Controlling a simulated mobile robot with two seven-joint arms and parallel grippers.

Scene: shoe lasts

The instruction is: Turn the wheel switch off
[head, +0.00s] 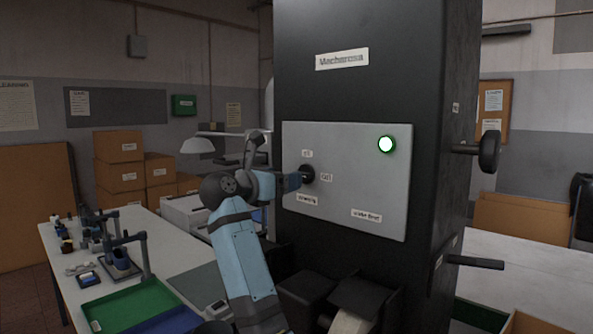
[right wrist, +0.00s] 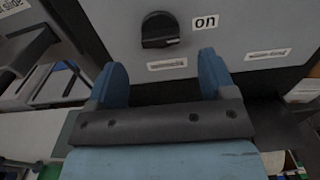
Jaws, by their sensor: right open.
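The wheel switch (head: 307,174) is a black knob on the light grey panel (head: 365,185) of a tall dark machine. One label sits above it, and an "on" label (head: 327,177) sits to its right. In the right wrist view the switch (right wrist: 160,30) shows a flat ridge lying about level, its right end towards "on". My right gripper (head: 296,181) is close in front of the switch in the head view. In the right wrist view its blue fingers (right wrist: 160,72) are spread and empty, with the switch beyond them. Contact cannot be told. My left gripper is not in view.
Dark parts (head: 355,297) jut out below the panel. A black handwheel (head: 489,151) and a lever (head: 475,262) stick out on the machine's right side. A worktable with a green tray (head: 125,300) stands left.

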